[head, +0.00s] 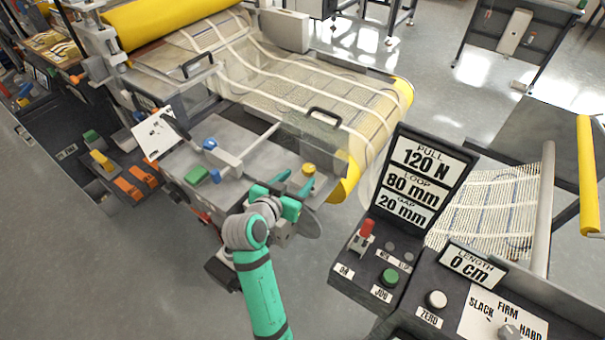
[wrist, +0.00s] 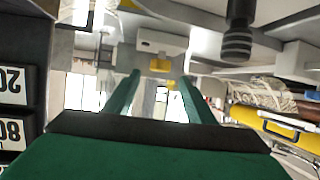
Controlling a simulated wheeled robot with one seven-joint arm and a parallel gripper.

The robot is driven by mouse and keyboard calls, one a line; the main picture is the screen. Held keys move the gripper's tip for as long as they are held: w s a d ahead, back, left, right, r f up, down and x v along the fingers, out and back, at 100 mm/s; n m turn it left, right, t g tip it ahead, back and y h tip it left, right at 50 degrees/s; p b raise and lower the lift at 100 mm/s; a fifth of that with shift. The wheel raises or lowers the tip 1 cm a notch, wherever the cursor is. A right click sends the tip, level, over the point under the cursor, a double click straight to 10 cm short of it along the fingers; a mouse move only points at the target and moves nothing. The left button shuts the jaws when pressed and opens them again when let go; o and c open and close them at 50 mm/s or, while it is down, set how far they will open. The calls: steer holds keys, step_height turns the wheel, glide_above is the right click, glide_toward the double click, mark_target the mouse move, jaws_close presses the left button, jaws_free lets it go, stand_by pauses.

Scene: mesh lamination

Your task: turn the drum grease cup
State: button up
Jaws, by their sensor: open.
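A small yellow-orange cap (head: 308,169), which looks like the drum grease cup, stands on the grey machine deck (head: 255,155) beside the yellow drum end (head: 345,178). My gripper (head: 294,181) is just in front of the cap in the head view. Its green fingers are apart, with nothing seen between them. In the wrist view, the fingers (wrist: 159,82) point ahead. A small yellow part (wrist: 159,66) on a pale block shows past the fingertips, between them; I cannot tell if it is the same cap. Contact with the cap cannot be made out.
A control console (head: 415,180) with signs, a red switch and a green button stands close to the right of my arm. Blue (head: 210,144) and green (head: 196,175) knobs sit on the deck to the left. A black handle (head: 326,116) is behind the cap. Floor is clear at lower left.

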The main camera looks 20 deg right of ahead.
steer(key=shift+v, duration=2.15)
